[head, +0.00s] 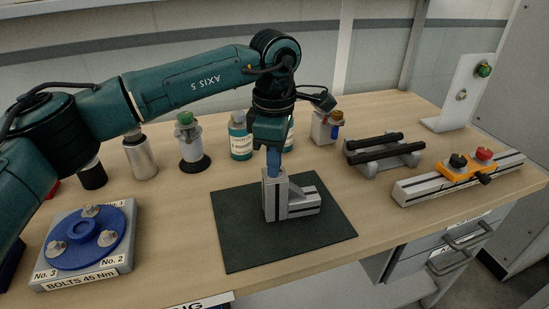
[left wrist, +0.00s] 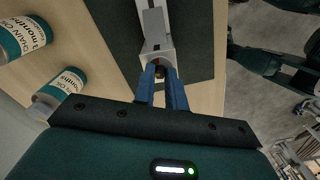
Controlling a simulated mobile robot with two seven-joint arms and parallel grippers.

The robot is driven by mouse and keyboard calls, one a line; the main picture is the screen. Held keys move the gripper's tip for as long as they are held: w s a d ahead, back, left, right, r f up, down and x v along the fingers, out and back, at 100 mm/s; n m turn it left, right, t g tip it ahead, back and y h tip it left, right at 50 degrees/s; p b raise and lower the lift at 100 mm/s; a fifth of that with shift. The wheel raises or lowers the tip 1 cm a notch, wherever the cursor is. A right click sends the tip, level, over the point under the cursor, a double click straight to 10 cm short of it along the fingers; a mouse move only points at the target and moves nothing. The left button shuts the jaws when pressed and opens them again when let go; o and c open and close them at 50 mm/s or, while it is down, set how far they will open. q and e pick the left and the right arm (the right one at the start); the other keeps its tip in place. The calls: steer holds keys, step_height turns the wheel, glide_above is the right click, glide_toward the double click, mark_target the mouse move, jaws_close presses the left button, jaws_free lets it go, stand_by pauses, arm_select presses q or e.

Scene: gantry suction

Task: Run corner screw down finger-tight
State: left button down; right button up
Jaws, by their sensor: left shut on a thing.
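A grey metal corner bracket (head: 298,204) of slotted profile stands on the dark green mat (head: 236,245), with one upright piece and one lying piece. My left gripper (head: 273,172) points down at the top of the upright piece. In the left wrist view its two blue fingers (left wrist: 163,84) are closed around a small dark and brass-coloured screw (left wrist: 161,73) at the end of the profile. The fingers hide most of the screw. The bracket also shows in the left wrist view (left wrist: 154,30). My right gripper is not in view.
A blue round flange (head: 83,238) with several bolts sits at the left. Bottles (head: 240,140) and canisters stand behind the mat. Black rods on a stand (head: 385,150) and a rail with knobs (head: 450,178) are at the right. The mat's front is clear.

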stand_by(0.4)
arm_select(q)
steer(key=c, duration=1.4)
jaws_free()
steer(key=shift+c, duration=0.2)
step_height(320, 180, up, 13)
steer(key=shift+r, duration=0.1)
